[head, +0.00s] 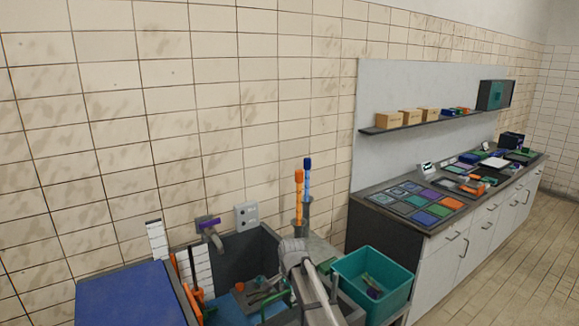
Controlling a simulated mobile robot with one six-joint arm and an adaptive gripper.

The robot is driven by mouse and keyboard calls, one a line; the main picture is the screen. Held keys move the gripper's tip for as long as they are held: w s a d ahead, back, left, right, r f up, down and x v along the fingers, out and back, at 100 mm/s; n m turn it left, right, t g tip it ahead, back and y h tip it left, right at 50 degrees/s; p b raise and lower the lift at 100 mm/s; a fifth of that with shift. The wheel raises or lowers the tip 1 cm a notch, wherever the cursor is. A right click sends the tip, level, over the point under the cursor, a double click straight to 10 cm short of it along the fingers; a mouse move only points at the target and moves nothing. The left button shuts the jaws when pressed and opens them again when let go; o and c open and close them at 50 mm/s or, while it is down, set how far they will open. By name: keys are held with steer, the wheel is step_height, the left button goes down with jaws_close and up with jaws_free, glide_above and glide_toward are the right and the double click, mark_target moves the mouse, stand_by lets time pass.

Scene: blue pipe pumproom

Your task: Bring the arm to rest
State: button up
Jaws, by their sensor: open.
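My arm (316,290) shows at the bottom centre of the head view as a pale grey link. It rises from the bottom edge to a rounded joint (292,252) in front of the sink. I cannot make out my gripper or its fingertips in this view. I see no object held at the visible part of the arm.
A dark sink (250,255) with loose items stands behind my arm. A teal bin (396,277) is close on its right; a blue-topped surface (130,295) is at left. An orange-handled tool (298,190) stands upright behind. A cluttered counter (358,196) runs right; floor (520,270) is clear.

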steer(key=s+d+f+n+b, duration=0.1)
steer(key=s+d, duration=0.2)
steer(key=s+d+f+n+b, duration=0.1)
steer(key=s+d+f, duration=0.1)
steer(key=s+d, duration=0.1)
steer(key=s+d+f+n+b, duration=0.1)
steer(key=s+d+n+b, duration=0.1)
steer(key=s+d, duration=0.1)
steer(key=shift+s+d+f+g+h, duration=0.2)
steer(key=shift+s+f+g+h, duration=0.1)
steer(key=shift+s+f+g, duration=0.1)
steer(key=s+d+f+n+b, duration=0.4)
steer(key=s+d, duration=0.4)
steer(key=s, duration=0.4)
steer(key=shift+d+n+g, duration=0.25)
steer(key=shift+n+g, duration=0.15)
steer(key=shift+n, duration=0.3)
stand_by(0.3)
